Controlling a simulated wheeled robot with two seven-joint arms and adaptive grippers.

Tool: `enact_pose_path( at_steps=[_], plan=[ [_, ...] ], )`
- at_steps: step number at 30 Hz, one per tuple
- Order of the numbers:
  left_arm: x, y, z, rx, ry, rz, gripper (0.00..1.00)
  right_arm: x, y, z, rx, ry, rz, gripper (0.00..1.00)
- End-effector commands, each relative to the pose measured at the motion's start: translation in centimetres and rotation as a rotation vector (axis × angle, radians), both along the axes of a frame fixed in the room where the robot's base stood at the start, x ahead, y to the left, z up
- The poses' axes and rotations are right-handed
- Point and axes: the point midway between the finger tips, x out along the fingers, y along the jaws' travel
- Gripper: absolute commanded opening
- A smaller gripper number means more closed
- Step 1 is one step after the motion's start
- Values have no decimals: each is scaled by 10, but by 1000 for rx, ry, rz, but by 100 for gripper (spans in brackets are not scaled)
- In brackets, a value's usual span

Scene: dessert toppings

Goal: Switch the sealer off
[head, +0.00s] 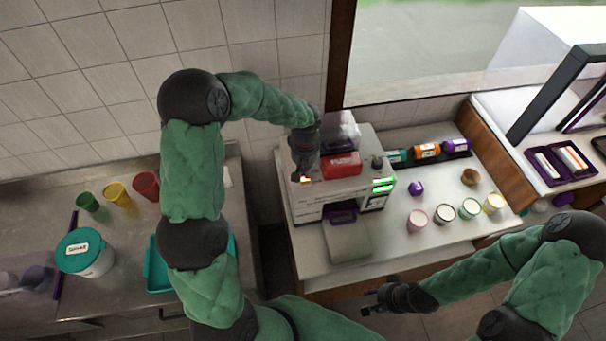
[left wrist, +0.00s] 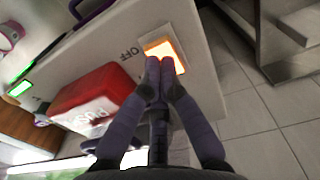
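The sealer (head: 315,203) is a white box on the right counter, with a red block marked PUSH (head: 341,166) on top and lit green displays (head: 382,186) at its front right. Its orange-lit switch (left wrist: 166,47) sits in a pale frame beside printed OFF lettering (left wrist: 131,52). My left gripper (head: 304,175) points down at the sealer's top left. In the left wrist view its fingertips (left wrist: 160,66) are together, empty, at the switch's edge and overlapping it; I cannot tell whether they press it. My right gripper (head: 368,301) is empty, fingers apart, in front of the counter.
A teal-lidded tub (head: 86,255) and coloured cups (head: 117,194) stand on the left counter. A gap separates the counters.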

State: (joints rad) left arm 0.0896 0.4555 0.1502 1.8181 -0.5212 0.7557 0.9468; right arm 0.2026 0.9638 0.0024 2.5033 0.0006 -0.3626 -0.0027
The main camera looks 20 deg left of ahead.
Motion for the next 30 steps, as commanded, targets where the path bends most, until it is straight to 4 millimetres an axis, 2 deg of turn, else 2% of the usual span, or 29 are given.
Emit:
enact_pose_path(
  at_steps=[30],
  plan=[
    [0,0,-10,0,0,0,0,0,0,-9,0,0,0,40]
  ],
)
